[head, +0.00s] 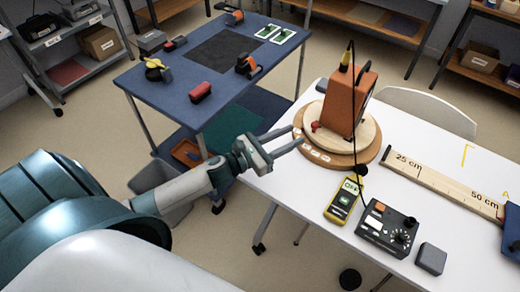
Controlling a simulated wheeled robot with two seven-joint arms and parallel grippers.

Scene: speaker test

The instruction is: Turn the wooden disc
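The round wooden disc (368,138) sits on the white table, with a lighter upper layer over a darker, wider base (335,159) that has small white labels along its rim. An orange-brown box-shaped speaker (345,103) stands upright on the disc. A small red knob (315,126) is at the disc's left side. My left gripper (298,136) reaches in from the left, with its two fingers apart and nothing seen between them. Its fingertips are at the disc's left edge, short of the red knob; I cannot tell whether they touch the disc. My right gripper is not in view.
A yellow meter (344,200), a black control box (386,229) and a grey block (431,259) lie in front of the disc. A wooden ruler (440,184) runs to the right. A black cable hangs before the speaker. A blue table (150,83) with tools stands behind left.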

